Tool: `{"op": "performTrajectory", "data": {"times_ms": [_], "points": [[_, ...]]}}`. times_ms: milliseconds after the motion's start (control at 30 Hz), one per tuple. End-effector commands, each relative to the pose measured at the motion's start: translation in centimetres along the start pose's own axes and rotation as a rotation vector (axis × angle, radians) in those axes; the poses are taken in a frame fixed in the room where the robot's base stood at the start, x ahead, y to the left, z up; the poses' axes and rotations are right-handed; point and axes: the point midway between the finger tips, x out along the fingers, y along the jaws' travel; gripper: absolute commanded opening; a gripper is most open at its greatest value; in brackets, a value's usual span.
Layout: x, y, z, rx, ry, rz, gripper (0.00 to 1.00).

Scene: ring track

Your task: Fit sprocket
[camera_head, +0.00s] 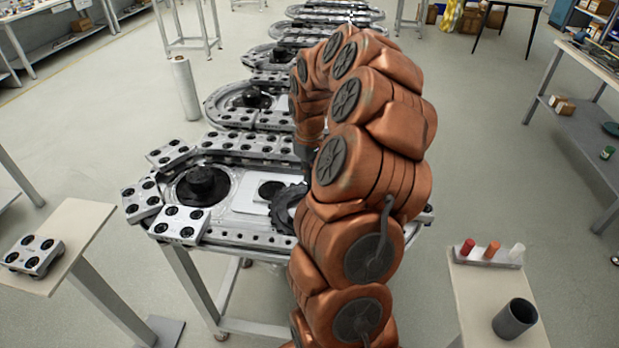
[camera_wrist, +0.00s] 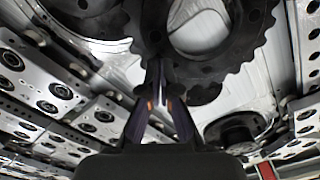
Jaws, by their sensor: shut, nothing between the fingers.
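The sprocket is a dark toothed ring (camera_head: 284,212) on the ring track table, partly hidden behind my arm in the head view. In the wrist view the sprocket (camera_wrist: 248,48) fills the upper right, with a wide central hole and teeth along its edge. My gripper (camera_wrist: 158,68) is shut and empty, its fingertips overlapping the sprocket's rim in the picture; I cannot tell whether they touch. In the head view my arm hides the fingertips. A black stepped round hub (camera_head: 201,186) stands in the track's left end.
Metal carriage blocks (camera_head: 181,225) line the track (camera_head: 270,238). One carriage (camera_head: 34,254) sits on a side stand at left. At right, a stand holds a dark cup (camera_head: 514,319) and a rack of coloured cylinders (camera_head: 489,252). A pale roll (camera_head: 185,88) stands behind.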

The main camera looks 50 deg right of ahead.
Motion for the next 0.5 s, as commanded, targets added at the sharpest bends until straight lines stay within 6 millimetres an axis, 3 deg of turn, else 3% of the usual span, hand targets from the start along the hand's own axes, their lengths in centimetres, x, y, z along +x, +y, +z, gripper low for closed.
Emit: {"op": "performTrajectory", "data": {"times_ms": [367, 500], "points": [[-2.1, 0.1, -0.1, -0.001, 0.004, 0.004, 0.00], [-3.8, 0.1, -0.1, 0.000, 0.003, 0.002, 0.00]]}}
